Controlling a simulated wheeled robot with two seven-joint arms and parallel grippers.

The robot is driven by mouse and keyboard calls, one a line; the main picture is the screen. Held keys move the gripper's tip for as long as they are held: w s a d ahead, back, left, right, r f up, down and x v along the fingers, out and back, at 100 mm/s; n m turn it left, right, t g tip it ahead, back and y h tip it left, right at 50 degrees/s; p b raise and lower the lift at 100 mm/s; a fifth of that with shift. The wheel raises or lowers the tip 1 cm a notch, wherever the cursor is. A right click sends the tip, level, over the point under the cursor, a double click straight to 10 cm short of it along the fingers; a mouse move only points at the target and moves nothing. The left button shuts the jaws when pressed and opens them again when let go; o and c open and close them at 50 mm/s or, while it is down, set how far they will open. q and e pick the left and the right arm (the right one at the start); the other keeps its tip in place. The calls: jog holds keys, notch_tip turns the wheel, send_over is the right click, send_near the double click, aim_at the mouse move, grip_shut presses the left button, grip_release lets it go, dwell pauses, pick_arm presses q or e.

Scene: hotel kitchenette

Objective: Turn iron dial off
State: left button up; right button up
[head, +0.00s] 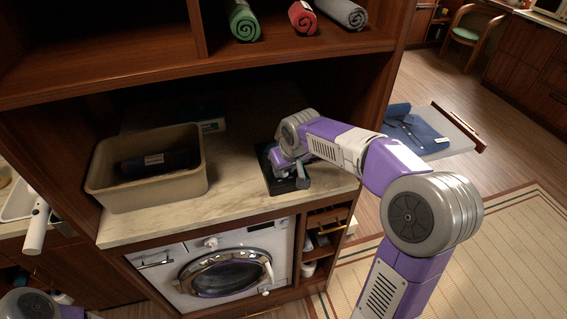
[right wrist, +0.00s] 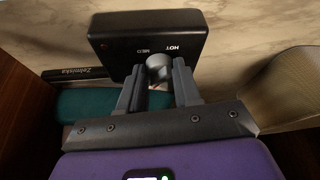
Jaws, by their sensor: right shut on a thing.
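The iron's dial is a round grey knob (right wrist: 158,66) on a black block (right wrist: 150,38) marked HOT and MED in the right wrist view. My right gripper (right wrist: 159,88) is shut on this knob, with one finger on each side of it. In the head view the right gripper (head: 290,168) is over a dark unit (head: 267,160) on the marble counter, and my wrist hides much of it. The knob cannot be seen in the head view.
A beige bin (head: 150,190) with a dark item stands left on the counter (head: 225,205). A washing machine (head: 225,268) is below. Rolled towels (head: 243,20) lie on the shelf above. An open drawer (head: 455,140) with blue cloth is to the right.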

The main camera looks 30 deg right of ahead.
jog(key=n+p, duration=0.1)
jog(key=n+y+p, duration=0.1)
jog(key=n, duration=0.1)
jog(key=shift+d+r, duration=0.15)
jog(key=shift+d, duration=0.05)
jog(key=shift+w+d+n+g+y+p, duration=0.15)
jog(key=shift+n+y+p, duration=0.2)
jog(key=shift+n, duration=0.6)
jog(key=shift+s+a+n+g+y+p, duration=0.15)
jog(key=shift+n+y, duration=0.3)
jog(key=shift+n, duration=0.5)
jog(key=shift+w+d, duration=0.1)
jog(key=o, duration=1.1)
jog(key=shift+c, duration=0.2)
jog(key=p+v, duration=0.1)
jog(key=v, duration=0.6)
jog(key=shift+r, duration=0.2)
